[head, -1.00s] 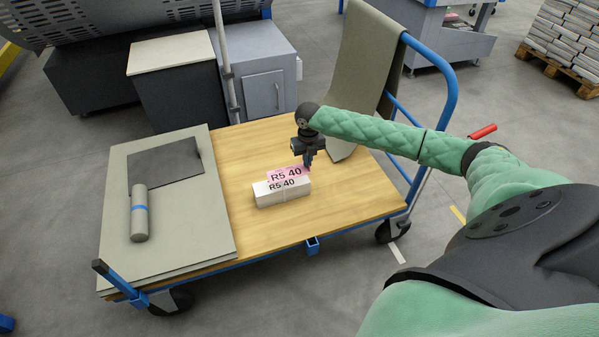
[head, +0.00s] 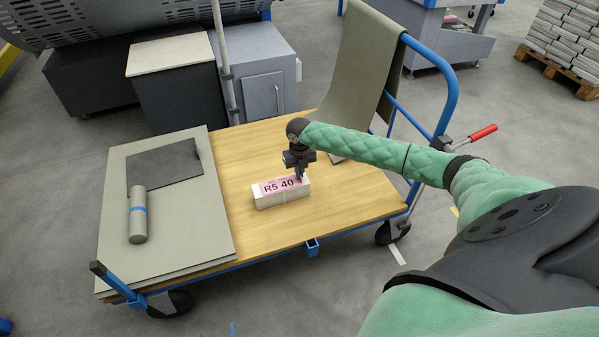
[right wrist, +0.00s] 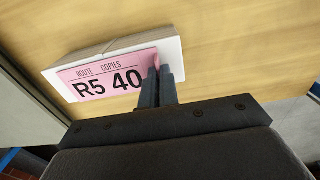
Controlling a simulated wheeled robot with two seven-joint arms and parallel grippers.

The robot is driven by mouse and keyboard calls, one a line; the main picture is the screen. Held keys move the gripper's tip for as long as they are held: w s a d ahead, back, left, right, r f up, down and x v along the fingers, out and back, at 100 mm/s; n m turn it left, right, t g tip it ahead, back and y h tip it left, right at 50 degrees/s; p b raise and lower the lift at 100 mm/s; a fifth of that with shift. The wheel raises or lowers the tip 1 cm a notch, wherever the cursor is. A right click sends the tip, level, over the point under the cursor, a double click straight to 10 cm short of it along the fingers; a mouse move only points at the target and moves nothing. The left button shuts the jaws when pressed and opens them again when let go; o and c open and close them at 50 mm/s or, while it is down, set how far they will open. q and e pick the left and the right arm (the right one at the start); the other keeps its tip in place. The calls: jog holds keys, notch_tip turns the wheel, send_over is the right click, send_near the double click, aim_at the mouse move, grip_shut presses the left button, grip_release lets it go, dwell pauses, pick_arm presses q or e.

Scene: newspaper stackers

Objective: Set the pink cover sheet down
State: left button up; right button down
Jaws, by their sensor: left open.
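The pink cover sheet (head: 280,185), printed "R5 40", lies on top of a pale paper bundle (head: 283,199) on the cart, and looks flat. In the right wrist view the sheet (right wrist: 103,77) lies within the bundle's top, with a white margin (right wrist: 170,50) showing. My right gripper (head: 301,177) is at the sheet's right end. Its two fingers (right wrist: 158,84) are close together, with the sheet's edge pinched between them.
The bundle stands on the wooden cart deck (head: 335,215), clear around it. Grey boards (head: 185,240) with a dark sheet (head: 163,165) and a roll (head: 138,215) lie at the left. A draped cloth (head: 355,70) hangs on the blue handle (head: 452,80).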

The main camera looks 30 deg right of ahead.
jog(key=shift+f, duration=0.1)
jog(key=c, duration=1.7)
grip_release()
pick_arm(q)
jog(key=shift+s+f, duration=0.25)
jog(key=shift+f, duration=0.05)
jog(key=shift+w, duration=0.1)
pick_arm(e)
jog(key=shift+r, duration=0.45)
pick_arm(q)
jog(key=s+a+f+g+p, duration=0.1)
jog(key=s+f+g, duration=0.2)
jog(key=s+f, duration=0.4)
jog(key=shift+s+f+g+y, duration=0.15)
jog(key=shift+f+g+y, duration=0.15)
jog(key=shift+f+g, duration=0.1)
pick_arm(e)
jog(key=shift+r, duration=5.7)
